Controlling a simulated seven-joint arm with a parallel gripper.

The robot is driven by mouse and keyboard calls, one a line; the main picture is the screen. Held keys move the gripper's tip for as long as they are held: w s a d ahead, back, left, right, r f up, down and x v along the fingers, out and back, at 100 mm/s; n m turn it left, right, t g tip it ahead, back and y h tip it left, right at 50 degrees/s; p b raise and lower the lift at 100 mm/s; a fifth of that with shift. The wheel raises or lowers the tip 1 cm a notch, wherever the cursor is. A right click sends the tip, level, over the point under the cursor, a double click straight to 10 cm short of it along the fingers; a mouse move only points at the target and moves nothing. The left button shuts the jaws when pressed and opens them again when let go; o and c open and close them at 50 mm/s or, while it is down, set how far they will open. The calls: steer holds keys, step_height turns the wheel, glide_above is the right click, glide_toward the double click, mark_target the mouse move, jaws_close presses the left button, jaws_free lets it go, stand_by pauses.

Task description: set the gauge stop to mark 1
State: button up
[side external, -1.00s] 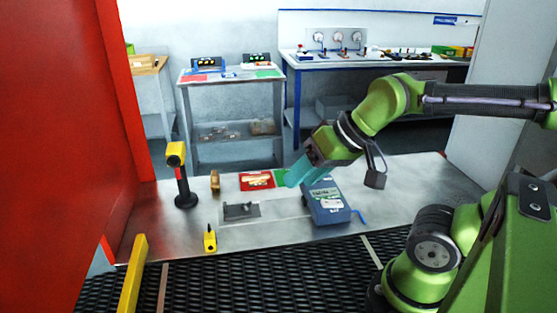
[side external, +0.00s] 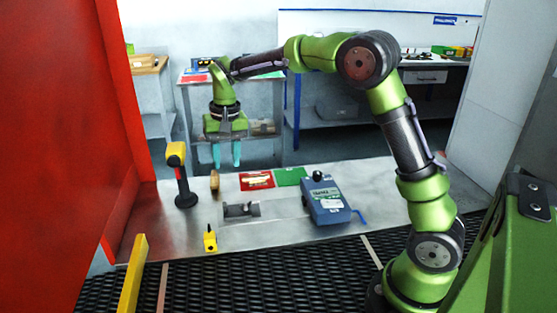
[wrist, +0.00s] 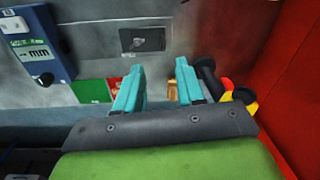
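My gripper (side external: 227,155) hangs fingers-down above the back left of the metal table, with nothing between its two teal fingers. In the wrist view the fingers (wrist: 160,88) are apart. A dark plate with a small grey block (side external: 241,210) lies flat on the table, below and in front of my gripper; it also shows in the wrist view (wrist: 142,39). I cannot tell which part is the gauge stop, and no mark 1 is legible.
A black stand with a yellow head (side external: 181,178), a small brown block (side external: 214,181), a red tray (side external: 257,181) and a green mat (side external: 290,177) are around. A small yellow object (side external: 210,240) is near the mesh belt (side external: 270,275). A red panel (side external: 60,130) bounds the left.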

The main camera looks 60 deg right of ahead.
mark_target(225, 204)
steer(key=shift+m+g, duration=0.4)
steer(key=shift+m, duration=0.5)
steer(key=w+f, duration=0.1)
steer(key=f, duration=0.4)
steer(key=w+f, duration=0.1)
steer(key=f, duration=0.4)
steer(key=w+f, duration=0.1)
steer(key=f, duration=0.4)
steer(key=shift+w+d+f, duration=0.1)
steer(key=shift+d+f, duration=0.2)
steer(key=shift+f, duration=0.1)
jaws_close()
